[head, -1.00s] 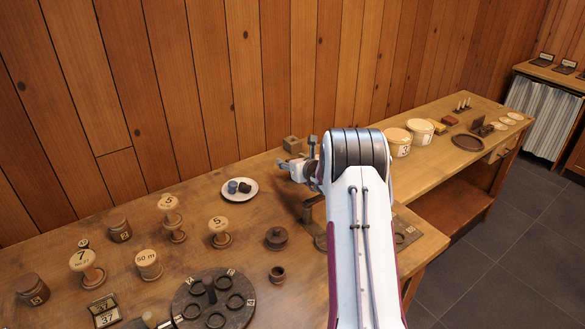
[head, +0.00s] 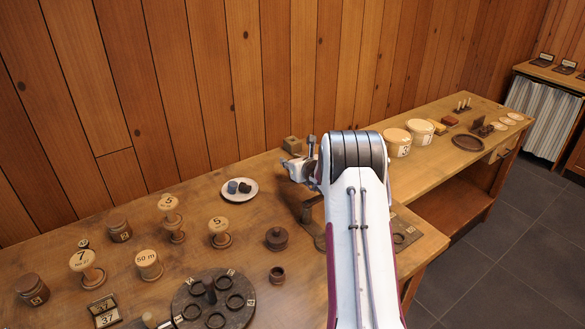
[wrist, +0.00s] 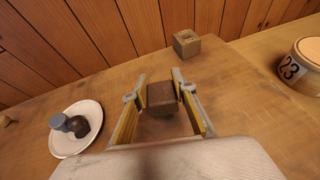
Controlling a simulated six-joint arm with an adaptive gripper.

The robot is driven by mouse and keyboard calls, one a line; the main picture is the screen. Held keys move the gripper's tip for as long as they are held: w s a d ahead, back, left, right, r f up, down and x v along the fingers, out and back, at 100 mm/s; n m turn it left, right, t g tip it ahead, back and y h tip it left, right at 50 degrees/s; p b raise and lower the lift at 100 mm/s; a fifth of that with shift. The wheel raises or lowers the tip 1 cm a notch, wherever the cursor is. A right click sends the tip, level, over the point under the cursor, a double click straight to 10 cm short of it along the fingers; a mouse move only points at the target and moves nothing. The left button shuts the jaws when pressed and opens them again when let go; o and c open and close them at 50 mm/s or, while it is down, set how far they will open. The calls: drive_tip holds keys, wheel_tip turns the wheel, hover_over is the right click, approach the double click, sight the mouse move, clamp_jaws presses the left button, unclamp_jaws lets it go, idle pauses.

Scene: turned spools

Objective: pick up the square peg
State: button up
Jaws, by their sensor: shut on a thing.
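The square peg (wrist: 161,95), a dark brown block, sits between the two fingers of my gripper (wrist: 160,92) in the wrist view. The fingers, grey with yellow inner sides, are shut on it. I cannot tell whether its lower end touches the bench. In the head view my gripper (head: 299,162) is at the back of the bench, seen from behind the arm, and the peg cannot be made out there.
A small light wooden block with a square hole (wrist: 186,43) stands just beyond my gripper. A white plate (wrist: 67,146) with two small dark pieces lies to the left. A round tub marked 23 (wrist: 303,68) stands to the right. Spools (head: 219,229) and a dark round rack (head: 244,312) fill the front left.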

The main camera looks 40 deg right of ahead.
drive_tip(key=shift+r, duration=0.1)
drive_tip(key=shift+r, duration=4.9)
